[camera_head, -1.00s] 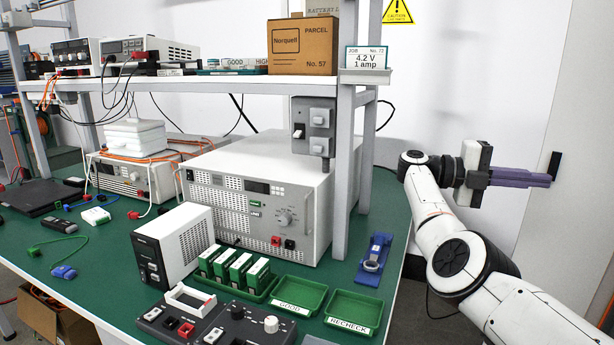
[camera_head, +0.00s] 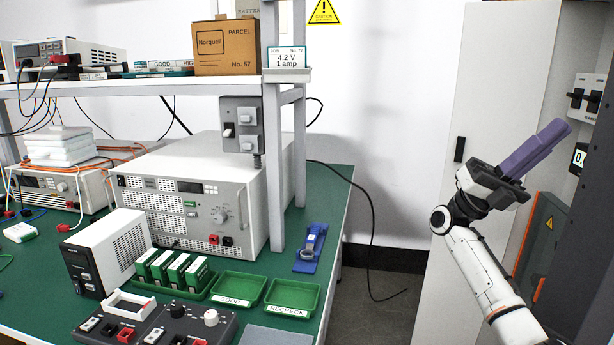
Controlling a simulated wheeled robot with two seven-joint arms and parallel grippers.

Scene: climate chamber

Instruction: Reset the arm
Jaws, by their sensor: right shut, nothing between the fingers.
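My right arm comes in from the lower right. Its right gripper (camera_head: 540,146), with purple fingers, is raised and points up and to the right. The fingers are together with nothing between them. The gripper is well to the right of the workbench, in front of the tall pale cabinet door (camera_head: 463,80). My left gripper does not show.
The green workbench (camera_head: 335,200) holds a large power supply (camera_head: 150,215), a green GOOD tray (camera_head: 238,289), a RECHECK tray (camera_head: 292,297) and a blue tool (camera_head: 311,248). A shelf stands above it. A black cable (camera_head: 372,230) hangs beside the bench.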

